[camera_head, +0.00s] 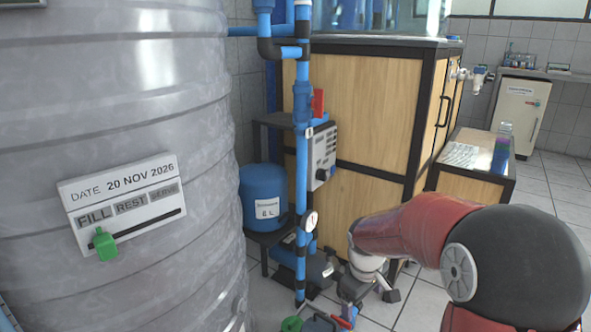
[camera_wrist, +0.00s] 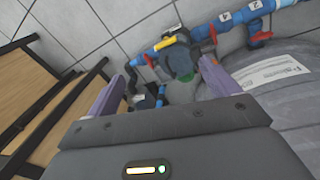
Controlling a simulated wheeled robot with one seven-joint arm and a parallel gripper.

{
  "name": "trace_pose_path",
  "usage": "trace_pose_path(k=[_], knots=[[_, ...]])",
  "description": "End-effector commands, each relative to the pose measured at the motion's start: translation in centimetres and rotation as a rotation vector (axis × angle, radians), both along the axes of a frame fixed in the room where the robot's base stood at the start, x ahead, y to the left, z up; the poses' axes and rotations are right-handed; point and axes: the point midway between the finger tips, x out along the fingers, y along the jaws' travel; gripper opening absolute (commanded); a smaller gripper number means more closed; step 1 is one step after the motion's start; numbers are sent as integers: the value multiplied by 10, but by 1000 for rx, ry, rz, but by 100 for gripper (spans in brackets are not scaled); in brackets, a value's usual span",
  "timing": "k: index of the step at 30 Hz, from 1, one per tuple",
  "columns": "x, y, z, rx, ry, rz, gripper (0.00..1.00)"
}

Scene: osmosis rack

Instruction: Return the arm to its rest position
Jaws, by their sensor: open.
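My arm, red with a black joint, reaches in from the lower right in the head view. My gripper (camera_head: 370,290) hangs low in front of the wooden cabinet (camera_head: 362,110), near the blue pipework on the floor. In the wrist view my gripper (camera_wrist: 160,87) has its two purple fingers spread apart, with nothing held between them. Beyond the fingers is a blue pipe (camera_wrist: 232,18) with a dark round fitting and a yellow handle (camera_wrist: 172,45). A red handle (camera_wrist: 213,32) sits beside it. I cannot tell whether the right finger touches any fitting.
A large grey tank (camera_head: 110,85) with a date board (camera_head: 122,200) and green slider (camera_head: 105,243) fills the left. A blue pressure vessel (camera_head: 262,190) and a vertical blue pipe (camera_head: 302,170) stand mid-picture. A low side table (camera_head: 470,188) is at right; tiled floor lies beyond.

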Motion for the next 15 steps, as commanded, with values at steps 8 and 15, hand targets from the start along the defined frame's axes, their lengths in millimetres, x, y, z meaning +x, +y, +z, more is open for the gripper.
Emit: trace_pose_path(k=[8,15], knots=[[-89,0,108,41,-168,-265,87],[-172,2,156,159,-294,-478,87]])
